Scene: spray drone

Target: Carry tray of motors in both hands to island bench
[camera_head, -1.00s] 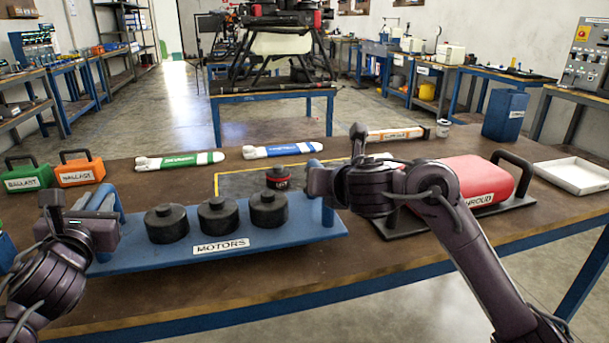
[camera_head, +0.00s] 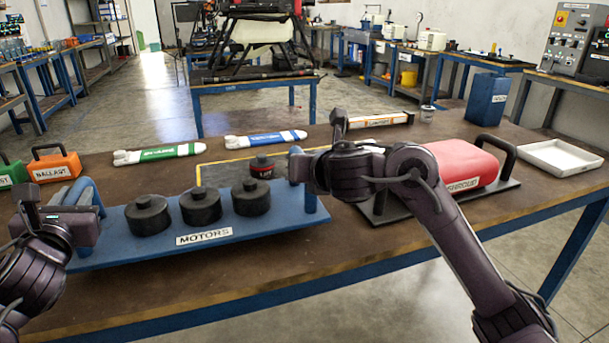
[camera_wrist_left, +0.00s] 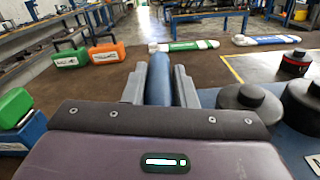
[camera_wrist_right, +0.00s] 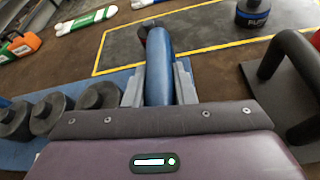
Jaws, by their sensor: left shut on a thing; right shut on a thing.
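The blue tray (camera_head: 130,250), labelled MOTORS, holds three black round motors (camera_head: 200,207) in a row. Its front edge hangs near the brown bench's near side; I cannot tell whether it is lifted clear of the bench top. My left gripper (camera_head: 78,210) is shut on the blue bar handle at the tray's left end, between the fingers in the left wrist view (camera_wrist_left: 159,82). My right gripper (camera_head: 300,172) is shut on the right end handle, a blue bar (camera_wrist_right: 158,65) in the right wrist view. The tray looks roughly level.
A red case on a black SHROUD board (camera_head: 480,195) stands close right of the tray. A white tray (camera_head: 562,157) lies right. A drone stands on a blue-framed bench (camera_head: 252,84) beyond.

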